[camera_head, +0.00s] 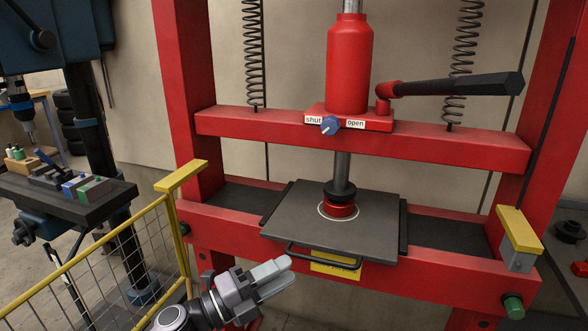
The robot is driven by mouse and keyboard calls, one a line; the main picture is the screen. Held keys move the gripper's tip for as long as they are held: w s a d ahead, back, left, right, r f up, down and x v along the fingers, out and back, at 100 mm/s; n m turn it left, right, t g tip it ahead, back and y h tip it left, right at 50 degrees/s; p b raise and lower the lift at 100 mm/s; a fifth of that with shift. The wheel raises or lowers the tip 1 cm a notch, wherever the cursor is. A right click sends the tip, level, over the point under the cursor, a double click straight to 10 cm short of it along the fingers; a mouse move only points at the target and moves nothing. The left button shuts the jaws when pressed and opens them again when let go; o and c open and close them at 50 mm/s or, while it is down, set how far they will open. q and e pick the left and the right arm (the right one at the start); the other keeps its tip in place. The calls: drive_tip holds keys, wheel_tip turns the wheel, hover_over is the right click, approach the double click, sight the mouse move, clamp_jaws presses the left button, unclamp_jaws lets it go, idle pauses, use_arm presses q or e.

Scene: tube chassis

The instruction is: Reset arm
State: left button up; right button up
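My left gripper (282,272) is at the bottom, left of centre, in front of the press's lower beam. Its two pale grey fingers lie side by side and look closed, with nothing seen between them. It appears apart from the press. My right gripper is not in view. The red shop press has a red jack (350,65) on its upper beam (440,143), with a black pump handle (460,86) pointing right. A blue valve knob (330,125) sits between labels "shut" and "open". The ram stands over a red ring-like part (341,210) on the dark plate (380,232).
A yellow mesh guard (100,240) stands at the lower left, close to my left arm. A yellow-topped bracket (518,237) and green knob (513,305) are at the right. A drill press with a cluttered table (60,207) is at the far left. The plate has a front handle (322,259).

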use_arm(q)
drive_tip(key=s+a+f+n+y+p, duration=0.3)
drive_tip(key=s+a+f+n+y, duration=0.4)
drive_tip(key=s+n, duration=0.4)
drive_tip(key=s+a+f+n+y+p, duration=0.3)
drive_tip(key=s+a+f+n+y, duration=0.5)
drive_tip(key=n, duration=0.9)
drive_tip(key=s+a+f, duration=0.2)
drive_tip(key=s, duration=0.2)
drive_tip(key=shift+s+f, duration=0.2)
drive_tip(key=shift+f, duration=0.1)
